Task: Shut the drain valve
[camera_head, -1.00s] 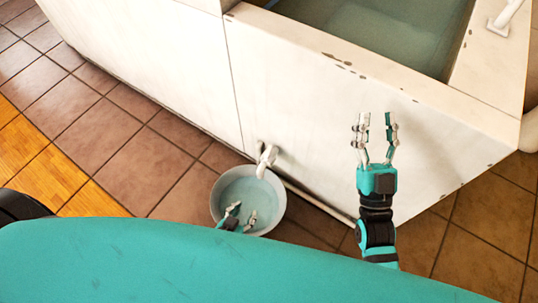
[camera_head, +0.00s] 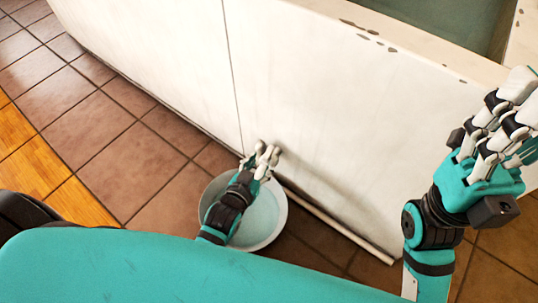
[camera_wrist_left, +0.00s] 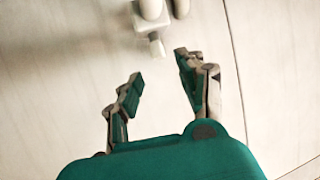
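The white drain valve (camera_head: 268,158) sticks out low on the basin's side wall. My left gripper (camera_head: 254,163) is beside it in the head view, partly overlapping it, so contact is hard to judge there. In the left wrist view the valve (camera_wrist_left: 153,20) is at the top edge, partly cut off, with a small stub (camera_wrist_left: 157,46) pointing down. The left fingers (camera_wrist_left: 156,72) are spread with nothing between them, short of the stub. My right gripper (camera_head: 523,108) is raised at the right edge, fingers apart and empty, far from the valve.
A round white bowl (camera_head: 282,222) with water stands on the tiled floor below the valve, under my left arm. A white pipe (camera_head: 335,228) runs along the wall's foot. The white basin (camera_head: 330,120) holds water at the top right. Open floor lies left.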

